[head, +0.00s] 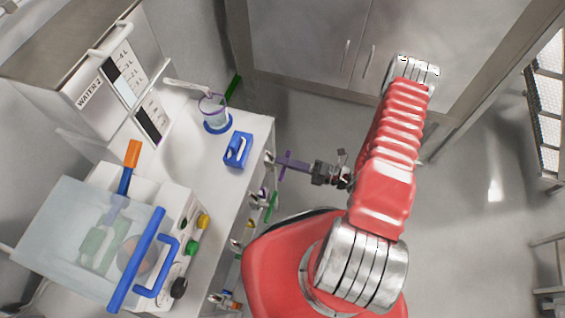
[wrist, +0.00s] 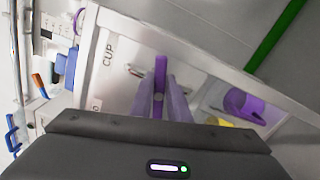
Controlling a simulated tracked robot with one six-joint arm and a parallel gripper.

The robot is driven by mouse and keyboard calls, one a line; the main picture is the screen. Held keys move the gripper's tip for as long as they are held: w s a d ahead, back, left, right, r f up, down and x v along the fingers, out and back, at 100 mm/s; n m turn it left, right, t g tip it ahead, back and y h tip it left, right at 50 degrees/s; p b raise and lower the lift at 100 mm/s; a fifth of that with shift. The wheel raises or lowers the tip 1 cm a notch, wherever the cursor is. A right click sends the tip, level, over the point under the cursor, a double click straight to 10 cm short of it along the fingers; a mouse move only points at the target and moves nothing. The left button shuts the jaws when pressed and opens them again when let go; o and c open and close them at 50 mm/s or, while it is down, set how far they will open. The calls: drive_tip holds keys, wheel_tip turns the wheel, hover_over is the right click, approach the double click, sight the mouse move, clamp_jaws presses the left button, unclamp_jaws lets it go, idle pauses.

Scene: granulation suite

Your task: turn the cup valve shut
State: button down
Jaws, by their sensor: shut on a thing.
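The cup valve has a purple lever handle (wrist: 160,72) on a white panel beside the label "CUP" in the wrist view. My gripper (wrist: 159,98) is shut on this handle, with one finger on each side of it. In the head view the purple handle (head: 283,160) stands out from the front side of the white bench, and my gripper (head: 305,168) reaches it from the right. The valve body behind the handle is mostly hidden. A clear cup (head: 212,106) stands on a blue round base under a white spout (head: 187,86).
A blue handled block (head: 238,149) sits on the white bench (head: 208,165) near its edge. More valves (head: 268,204) line the bench side below my gripper. Another purple part (wrist: 243,104) shows at right in the wrist view. Open floor (head: 470,200) lies right of my arm.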

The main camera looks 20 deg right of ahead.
drive_tip(key=shift+w+d+f+m, duration=0.1)
drive_tip(key=shift+m, duration=0.5)
drive_tip(key=shift+w+d+f+m, duration=0.1)
drive_tip(key=shift+m, duration=0.5)
drive_tip(key=shift+s+a+f+m, duration=0.1)
drive_tip(key=shift+a+m, duration=0.05)
drive_tip(key=shift+m, duration=0.25)
drive_tip(key=c, duration=1.7)
unclamp_jaws()
drive_tip(key=v, duration=1.4)
